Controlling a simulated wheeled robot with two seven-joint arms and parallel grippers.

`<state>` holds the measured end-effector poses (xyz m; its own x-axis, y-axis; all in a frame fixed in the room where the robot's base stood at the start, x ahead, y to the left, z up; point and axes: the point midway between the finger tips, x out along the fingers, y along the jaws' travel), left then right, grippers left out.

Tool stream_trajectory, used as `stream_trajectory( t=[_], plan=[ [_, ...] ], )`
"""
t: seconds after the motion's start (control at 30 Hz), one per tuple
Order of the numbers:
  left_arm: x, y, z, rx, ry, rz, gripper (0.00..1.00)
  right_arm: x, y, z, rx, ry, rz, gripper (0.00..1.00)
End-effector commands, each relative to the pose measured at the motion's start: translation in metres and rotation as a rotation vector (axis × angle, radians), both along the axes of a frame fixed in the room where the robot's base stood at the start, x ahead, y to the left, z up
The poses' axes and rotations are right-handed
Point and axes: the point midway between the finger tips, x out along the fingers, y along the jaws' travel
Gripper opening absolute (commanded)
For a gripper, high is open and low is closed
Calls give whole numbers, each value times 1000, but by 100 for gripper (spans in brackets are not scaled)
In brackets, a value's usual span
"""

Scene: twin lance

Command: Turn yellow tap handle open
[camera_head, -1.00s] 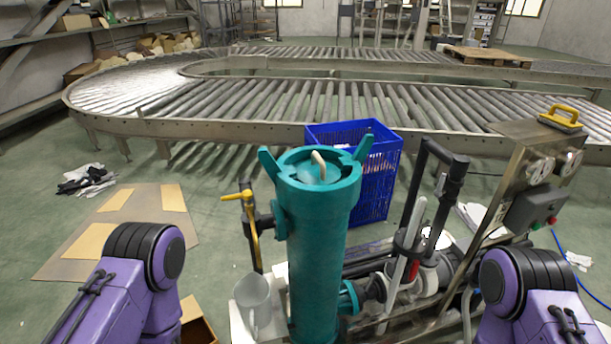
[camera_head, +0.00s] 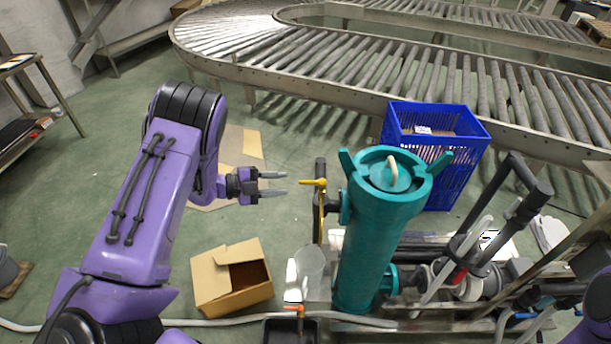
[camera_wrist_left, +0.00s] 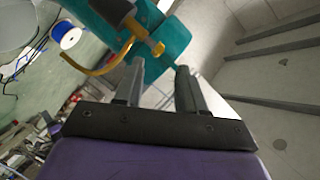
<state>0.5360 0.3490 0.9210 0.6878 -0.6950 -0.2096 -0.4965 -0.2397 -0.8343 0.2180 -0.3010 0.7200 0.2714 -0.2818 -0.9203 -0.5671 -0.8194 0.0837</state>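The yellow tap handle (camera_head: 313,182) sits on a dark upright pipe left of the teal cylinder (camera_head: 377,225). It points left, and a thin curved yellow spout hangs below it. My left gripper (camera_head: 286,183) is open, its two fingers pointing right at the handle, a short gap away. In the left wrist view, the yellow handle (camera_wrist_left: 158,49) shows just beyond and between the open fingers (camera_wrist_left: 158,72), with the teal body behind it. The fingers look empty. My right gripper is out of view; only part of that arm shows at the right edge.
An open cardboard box (camera_head: 232,279) and a clear pitcher (camera_head: 309,262) stand below the left gripper. A blue crate (camera_head: 464,165) is behind the cylinder. The roller conveyor (camera_head: 335,62) runs across the back. Dark pipes (camera_head: 490,240) are at right.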

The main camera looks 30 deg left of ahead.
Motion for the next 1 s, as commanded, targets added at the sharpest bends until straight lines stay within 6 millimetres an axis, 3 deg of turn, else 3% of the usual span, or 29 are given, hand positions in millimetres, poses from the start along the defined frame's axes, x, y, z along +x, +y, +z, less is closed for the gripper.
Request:
stream_trajectory(
  t=[0.3, 0.7, 0.73, 0.83, 0.87, 1.0],
  plan=[
    [46, -48, -13, 0, 2, -1, 40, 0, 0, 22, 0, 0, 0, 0],
    [58, -60, -19, -2, 3, 3, 40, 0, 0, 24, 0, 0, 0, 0],
    [58, -60, -19, -2, 3, 3, 36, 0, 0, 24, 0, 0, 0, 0],
    [58, -59, -19, -2, 3, 3, 4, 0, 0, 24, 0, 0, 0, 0],
    [58, -59, -19, -2, 3, 3, 0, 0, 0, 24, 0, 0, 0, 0],
    [58, -59, -19, -2, 3, 3, 0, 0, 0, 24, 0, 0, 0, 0]
  ],
)
